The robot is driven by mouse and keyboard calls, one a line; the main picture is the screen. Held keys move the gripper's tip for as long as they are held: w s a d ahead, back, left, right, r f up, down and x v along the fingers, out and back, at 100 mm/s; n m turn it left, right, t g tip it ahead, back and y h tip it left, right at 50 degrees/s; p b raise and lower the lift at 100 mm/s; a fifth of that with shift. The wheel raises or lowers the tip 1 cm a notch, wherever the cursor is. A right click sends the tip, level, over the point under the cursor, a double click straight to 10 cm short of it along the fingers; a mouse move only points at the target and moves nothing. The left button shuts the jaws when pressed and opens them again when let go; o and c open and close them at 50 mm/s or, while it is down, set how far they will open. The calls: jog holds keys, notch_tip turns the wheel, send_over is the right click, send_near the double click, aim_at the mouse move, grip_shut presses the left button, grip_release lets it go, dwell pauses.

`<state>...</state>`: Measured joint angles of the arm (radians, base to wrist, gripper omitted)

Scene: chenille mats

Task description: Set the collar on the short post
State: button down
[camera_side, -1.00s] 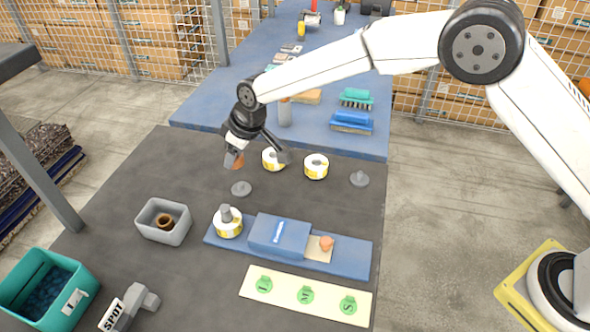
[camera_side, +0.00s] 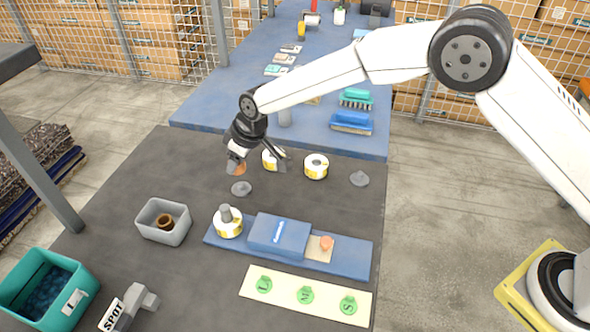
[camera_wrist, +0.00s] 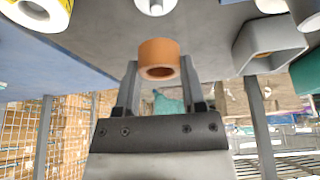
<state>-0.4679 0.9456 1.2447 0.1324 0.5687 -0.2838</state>
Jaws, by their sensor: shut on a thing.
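The collar is a copper-orange ring (camera_side: 239,169), and my gripper (camera_side: 237,163) is shut on it. In the wrist view the collar (camera_wrist: 158,58) sits between the two fingertips of my gripper (camera_wrist: 158,72), its round opening partly visible. A grey post also shows at the top edge of the wrist view (camera_wrist: 155,6). The collar is above the mat and apart from the post.
Yellow-white rolls stand behind my gripper, one at the right (camera_side: 316,167). A grey bin (camera_side: 150,232) holds a brown ring (camera_side: 164,221). A card with green discs (camera_side: 330,305) lies in front.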

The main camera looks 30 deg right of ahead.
aim_at(239, 184)
jog(key=shift+f, duration=1.8)
jog(key=shift+f, duration=1.55)
dwell(0.6)
jog(key=shift+c, duration=0.5)
grip_release()
jog(key=shift+r, duration=0.1)
jog(key=v, duration=0.7)
jog(key=shift+s+r, duration=0.2)
jog(key=shift+r, duration=0.05)
jog(key=shift+d, duration=0.1)
